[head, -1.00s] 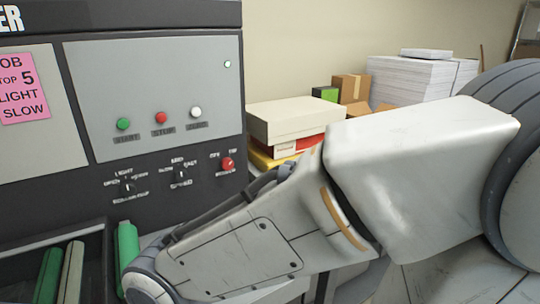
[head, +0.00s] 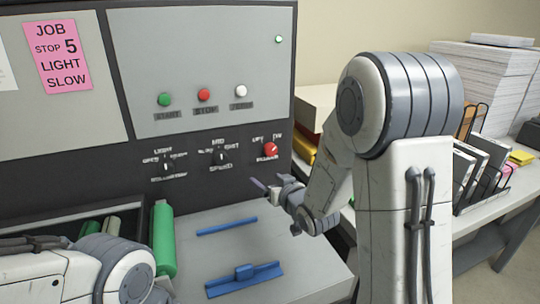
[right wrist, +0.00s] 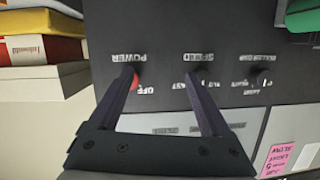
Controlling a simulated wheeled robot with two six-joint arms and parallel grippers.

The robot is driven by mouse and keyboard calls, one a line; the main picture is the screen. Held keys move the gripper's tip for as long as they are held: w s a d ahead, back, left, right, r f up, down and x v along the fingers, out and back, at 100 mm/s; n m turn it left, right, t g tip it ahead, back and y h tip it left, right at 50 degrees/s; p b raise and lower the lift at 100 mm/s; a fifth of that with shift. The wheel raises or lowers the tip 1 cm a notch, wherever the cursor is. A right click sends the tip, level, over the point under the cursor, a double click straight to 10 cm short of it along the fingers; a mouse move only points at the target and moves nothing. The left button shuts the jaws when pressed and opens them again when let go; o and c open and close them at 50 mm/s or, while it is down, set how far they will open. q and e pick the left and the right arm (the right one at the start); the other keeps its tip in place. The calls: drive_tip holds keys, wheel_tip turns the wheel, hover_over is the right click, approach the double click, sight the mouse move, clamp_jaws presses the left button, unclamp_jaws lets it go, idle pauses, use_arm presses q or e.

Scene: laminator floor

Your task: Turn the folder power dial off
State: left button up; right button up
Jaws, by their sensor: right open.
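The folder power dial is a red knob (head: 271,149) on the machine's dark front panel (head: 215,176), under small OFF and ON marks. I cannot tell which mark it points to. My right gripper (head: 265,188) is open and empty, in front of the panel and a little below the dial in the head view. In the right wrist view, the red dial (right wrist: 134,83) is partly hidden behind the left finger, and the other finger overlaps the speed dial area. I cannot tell whether a finger touches. My left arm shows at the lower left; its gripper is out of view.
Black light (head: 167,167) and speed (head: 221,157) dials sit left of the power dial. Green (head: 165,99), red (head: 204,95) and white (head: 241,91) buttons are above. A green roller (head: 163,238) and blue guides (head: 243,278) lie below. A file rack (head: 482,170) stands right.

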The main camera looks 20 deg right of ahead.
sight(272, 151)
drive_tip(key=w+d+r+m+t, duration=0.1)
drive_tip(key=w+d+r+t, duration=0.15)
drive_tip(key=d, duration=0.35)
drive_tip(key=shift+t+h, duration=0.3)
drive_tip(key=shift+t, duration=0.05)
drive_tip(key=w+p, duration=0.1)
drive_tip(key=w, duration=0.4)
drive_tip(key=w+a+p, duration=0.1)
drive_tip(key=w, duration=0.2)
drive_tip(key=shift+w+f+p, duration=0.15)
drive_tip(key=shift+w+p, duration=0.05)
drive_tip(key=shift+p, duration=0.15)
clamp_jaws()
